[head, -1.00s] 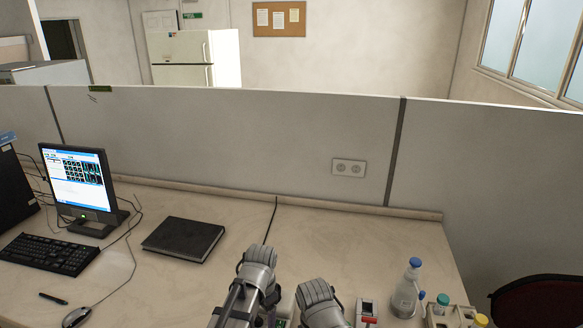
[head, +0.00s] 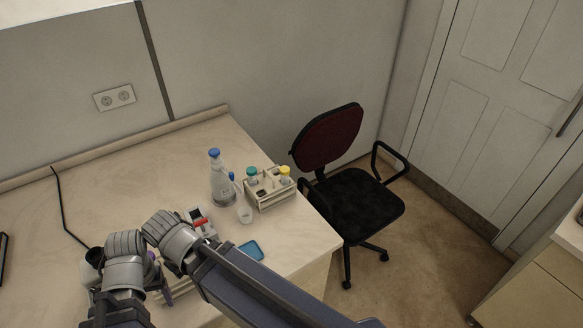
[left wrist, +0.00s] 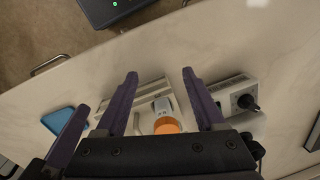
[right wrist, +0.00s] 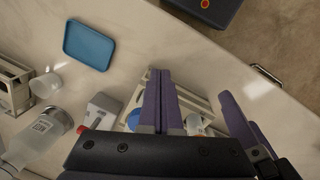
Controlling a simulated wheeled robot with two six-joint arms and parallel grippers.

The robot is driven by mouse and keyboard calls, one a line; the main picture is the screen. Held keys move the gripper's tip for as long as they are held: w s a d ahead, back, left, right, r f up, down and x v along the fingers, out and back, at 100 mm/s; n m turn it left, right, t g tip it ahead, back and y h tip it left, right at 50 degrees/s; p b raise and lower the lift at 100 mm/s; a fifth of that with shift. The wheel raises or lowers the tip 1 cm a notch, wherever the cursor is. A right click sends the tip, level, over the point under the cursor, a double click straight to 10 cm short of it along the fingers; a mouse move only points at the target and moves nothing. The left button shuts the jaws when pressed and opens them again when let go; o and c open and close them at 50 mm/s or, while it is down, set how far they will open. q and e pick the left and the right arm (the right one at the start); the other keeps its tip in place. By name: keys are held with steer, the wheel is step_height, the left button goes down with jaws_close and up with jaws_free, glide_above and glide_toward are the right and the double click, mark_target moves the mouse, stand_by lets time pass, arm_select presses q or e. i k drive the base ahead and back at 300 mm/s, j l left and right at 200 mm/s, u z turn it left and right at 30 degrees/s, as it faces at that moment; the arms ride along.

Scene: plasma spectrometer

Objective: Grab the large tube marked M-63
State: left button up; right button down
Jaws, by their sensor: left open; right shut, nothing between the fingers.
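An orange-capped tube (left wrist: 163,115) stands in a pale rack (left wrist: 140,88) in the left wrist view. My left gripper (left wrist: 160,78) is open, with the tube in line between its fingers; I cannot tell if they touch. The left gripper is partly hidden in the head view. My right gripper (right wrist: 160,72) is shut and empty over the rack, which also shows in the right wrist view (right wrist: 196,104). A blue cap (right wrist: 133,118) and a whitish tube top (right wrist: 194,123) show beside its fingers. I cannot read the mark M-63 on any tube.
A blue-capped bottle (head: 222,182), a small rack (head: 268,195) with teal- and yellow-capped tubes, a cup (head: 244,213), a blue tray (head: 250,251) and a red-marked device (head: 200,221) stand near my right arm. A chair (head: 350,190) is beyond the table edge.

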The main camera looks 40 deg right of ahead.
mark_target(284, 180)
steer(key=k+l+z, duration=0.1)
steer(key=z, duration=1)
steer(key=k+l, duration=0.05)
